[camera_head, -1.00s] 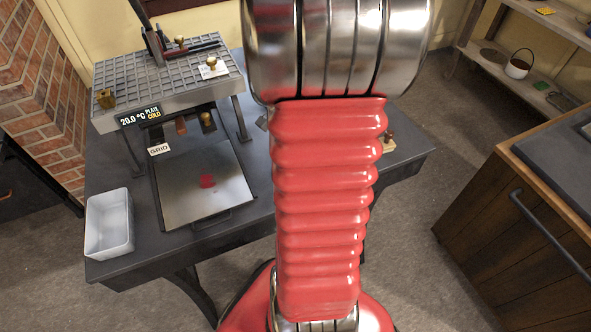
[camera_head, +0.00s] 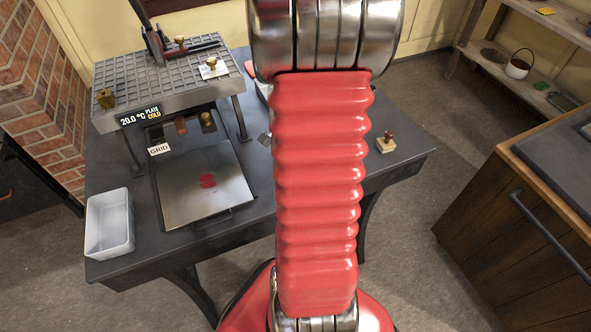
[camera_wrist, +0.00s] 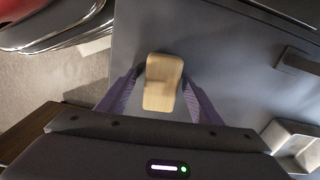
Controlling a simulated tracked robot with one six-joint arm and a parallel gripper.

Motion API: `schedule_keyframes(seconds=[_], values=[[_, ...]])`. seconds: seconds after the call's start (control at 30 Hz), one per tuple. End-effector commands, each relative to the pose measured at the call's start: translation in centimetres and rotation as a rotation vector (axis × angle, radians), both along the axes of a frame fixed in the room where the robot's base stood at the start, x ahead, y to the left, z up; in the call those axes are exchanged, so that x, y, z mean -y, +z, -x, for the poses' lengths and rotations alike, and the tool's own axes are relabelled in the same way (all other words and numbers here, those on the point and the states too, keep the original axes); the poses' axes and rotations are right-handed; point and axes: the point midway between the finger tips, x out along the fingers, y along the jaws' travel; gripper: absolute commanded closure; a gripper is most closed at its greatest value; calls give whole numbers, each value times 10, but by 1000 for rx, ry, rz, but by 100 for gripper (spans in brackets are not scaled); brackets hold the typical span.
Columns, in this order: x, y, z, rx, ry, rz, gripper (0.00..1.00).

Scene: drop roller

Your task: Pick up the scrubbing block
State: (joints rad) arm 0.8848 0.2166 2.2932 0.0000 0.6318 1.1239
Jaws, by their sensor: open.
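The scrubbing block shows in the wrist view as a pale wooden block (camera_wrist: 163,82) with rounded corners. It lies on the dark grey tabletop (camera_wrist: 215,60). My gripper (camera_wrist: 160,88) is open, with one purple-grey finger on each side of the block. A narrow gap shows beside each finger, and I cannot tell how high the fingers are above the table. In the head view, my red arm hides the gripper and I cannot make out this block there.
A small wooden piece with a brown knob (camera_head: 386,143) stands near the table's right edge. A metal plate (camera_head: 190,195), a gridded rack (camera_head: 150,75) and a white bin (camera_head: 109,225) stand left of my arm. A wooden cabinet (camera_head: 530,190) is at the right.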

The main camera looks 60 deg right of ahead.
Motion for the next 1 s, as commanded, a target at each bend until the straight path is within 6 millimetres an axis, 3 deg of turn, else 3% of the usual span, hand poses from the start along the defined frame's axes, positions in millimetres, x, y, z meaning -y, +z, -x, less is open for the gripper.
schedule_keyframes(seconds=[0.67, 1.0], values=[[0, 0, 0, 0, 0, 0, 85], [0, 3, 0, 1, 0, 0, 86]])
